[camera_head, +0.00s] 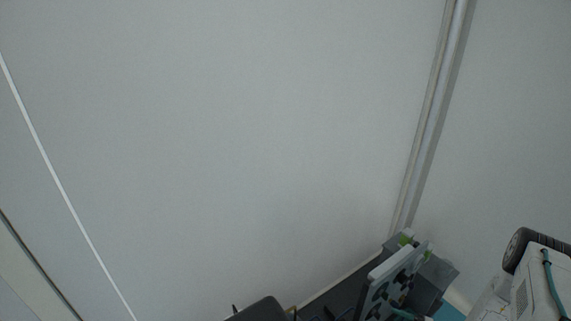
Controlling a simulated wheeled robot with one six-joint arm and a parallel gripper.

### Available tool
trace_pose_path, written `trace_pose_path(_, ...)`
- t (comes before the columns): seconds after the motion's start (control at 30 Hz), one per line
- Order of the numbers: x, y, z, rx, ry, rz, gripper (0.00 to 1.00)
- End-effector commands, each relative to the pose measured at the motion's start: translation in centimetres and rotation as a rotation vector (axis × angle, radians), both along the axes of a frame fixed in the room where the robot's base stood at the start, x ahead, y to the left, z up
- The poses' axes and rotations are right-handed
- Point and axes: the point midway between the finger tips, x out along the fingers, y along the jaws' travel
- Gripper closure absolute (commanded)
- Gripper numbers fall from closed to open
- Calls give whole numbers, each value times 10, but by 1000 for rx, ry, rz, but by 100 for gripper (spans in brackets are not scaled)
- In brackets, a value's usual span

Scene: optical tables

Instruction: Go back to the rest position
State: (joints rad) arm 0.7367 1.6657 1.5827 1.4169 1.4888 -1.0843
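My gripper is not in view, so its state does not show. No rest position shows either. The view is mostly a bare pale grey wall, seen tilted.
A light pipe or trim (432,115) runs down the wall corner. At the bottom right stand a grey and white panel-like device (392,285) and a white boxy body (535,290) with a black ribbed part and a teal cable. A dark rounded object (262,310) is cut off below.

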Motion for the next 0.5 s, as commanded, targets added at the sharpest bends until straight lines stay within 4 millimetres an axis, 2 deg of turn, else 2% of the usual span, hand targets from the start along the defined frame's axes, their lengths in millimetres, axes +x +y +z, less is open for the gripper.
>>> trace_pose_path(0.03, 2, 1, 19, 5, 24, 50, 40)
trace_pose_path(0.17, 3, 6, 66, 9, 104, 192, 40)
trace_pose_path(0.27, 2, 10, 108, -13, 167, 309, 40)
trace_pose_path(0.5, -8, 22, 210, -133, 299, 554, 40)
